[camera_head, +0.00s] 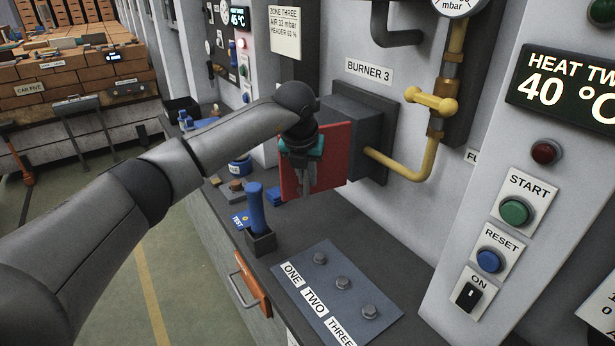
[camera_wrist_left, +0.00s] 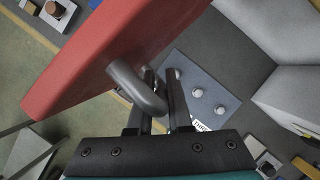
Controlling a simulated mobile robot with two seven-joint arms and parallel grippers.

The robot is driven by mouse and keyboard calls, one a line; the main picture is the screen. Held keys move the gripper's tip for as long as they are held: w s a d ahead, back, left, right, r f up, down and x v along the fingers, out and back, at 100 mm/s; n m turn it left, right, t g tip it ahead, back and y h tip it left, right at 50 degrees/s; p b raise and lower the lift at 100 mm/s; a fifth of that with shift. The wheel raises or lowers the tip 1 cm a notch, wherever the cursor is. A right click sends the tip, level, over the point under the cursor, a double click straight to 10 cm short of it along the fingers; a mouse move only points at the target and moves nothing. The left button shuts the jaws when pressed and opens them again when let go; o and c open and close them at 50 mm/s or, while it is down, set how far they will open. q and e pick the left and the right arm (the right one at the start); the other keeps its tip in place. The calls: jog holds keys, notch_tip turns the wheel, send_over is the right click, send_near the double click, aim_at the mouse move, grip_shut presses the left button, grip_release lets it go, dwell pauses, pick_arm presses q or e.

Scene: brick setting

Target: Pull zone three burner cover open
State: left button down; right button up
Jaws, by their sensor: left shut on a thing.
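The red burner cover (camera_head: 333,165) is at the grey burner box (camera_head: 362,128) under the BURNER 3 label. The cover stands upright, with its right edge near the box; I cannot tell its exact angle. In the left wrist view the red cover (camera_wrist_left: 100,50) fills the upper left, with a curved grey handle (camera_wrist_left: 130,84) on its face. My left gripper (camera_head: 307,188) points down in front of the cover. It is shut on the handle, its dark fingers (camera_wrist_left: 160,78) around the bar. The gripper and wrist hide part of the cover. My right gripper is not in view.
A yellow pipe (camera_head: 420,165) runs beside the burner box. Control buttons (camera_head: 514,212) are at the right.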

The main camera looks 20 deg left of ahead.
pick_arm(q)
jog(key=shift+s+d, duration=0.1)
jog(key=shift+s, duration=0.1)
jog(key=shift+f, duration=0.1)
jog(key=c, duration=1)
grip_release()
jog(key=shift+s, duration=0.1)
jog(key=shift+c, duration=0.2)
jog(key=shift+o, duration=1)
jog(key=v, duration=1.5)
jog(key=shift+r+b, duration=0.25)
jog(key=shift+b, duration=0.1)
jog(key=shift+d, duration=0.15)
